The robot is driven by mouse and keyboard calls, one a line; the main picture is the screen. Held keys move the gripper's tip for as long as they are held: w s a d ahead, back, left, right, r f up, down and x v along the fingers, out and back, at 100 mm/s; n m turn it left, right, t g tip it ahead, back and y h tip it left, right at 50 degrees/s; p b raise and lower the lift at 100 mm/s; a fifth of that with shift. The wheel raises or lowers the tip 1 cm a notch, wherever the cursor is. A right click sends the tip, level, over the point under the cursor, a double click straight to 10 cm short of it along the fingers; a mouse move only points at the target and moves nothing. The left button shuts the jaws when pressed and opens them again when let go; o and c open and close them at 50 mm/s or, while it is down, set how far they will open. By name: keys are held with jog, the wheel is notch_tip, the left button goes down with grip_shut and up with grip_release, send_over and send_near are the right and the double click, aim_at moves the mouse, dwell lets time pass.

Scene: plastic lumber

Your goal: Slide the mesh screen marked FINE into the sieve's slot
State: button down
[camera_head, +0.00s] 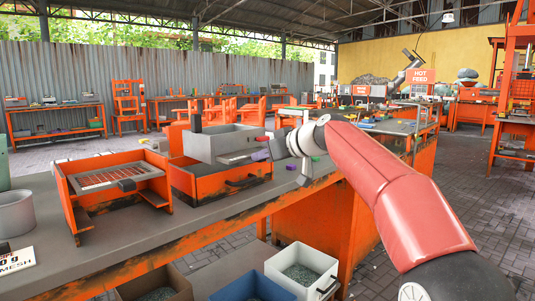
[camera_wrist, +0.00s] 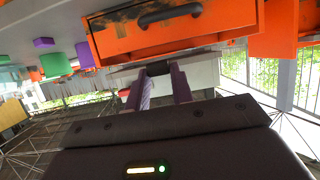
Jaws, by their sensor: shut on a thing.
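The orange sieve frame (camera_head: 72,196) stands on the bench at the left in the head view, with a mesh panel (camera_head: 108,177) and a dark tab at its front right. My gripper (camera_head: 261,147) is to the right of the sieve, above the orange drawer box. In the wrist view my gripper's fingers (camera_wrist: 159,88) are closed on a dark block (camera_wrist: 158,68). A pale grey surface (camera_wrist: 203,74) lies beyond it; I cannot tell whether this is a held screen or the bin. No FINE marking is readable.
An orange drawer box (camera_head: 208,187) with a dark handle stands beside the sieve, also in the wrist view (camera_wrist: 205,22). A grey pot (camera_head: 15,215) and a MESH card (camera_head: 17,261) are at far left. The bench front is clear.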

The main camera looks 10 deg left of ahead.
aim_at(248, 154)
jog(key=shift+w+a+p, duration=0.55)
jog(key=shift+a, duration=0.2)
jog(key=shift+w+a+p, duration=0.5)
jog(key=shift+w+a, duration=0.05)
jog(key=shift+a, duration=0.15)
jog(key=shift+w+a, duration=0.2)
jog(key=shift+a, duration=0.05)
jog(key=shift+w+a, duration=0.6)
jog(key=shift+a, duration=0.1)
jog(key=c, duration=1.1)
grip_release()
jog(key=shift+s+d, duration=0.15)
jog(key=shift+d, duration=0.1)
jog(key=b+v, duration=0.2)
jog(key=v, duration=0.5)
jog(key=shift+s+r, duration=0.1)
jog(key=shift+r, duration=0.05)
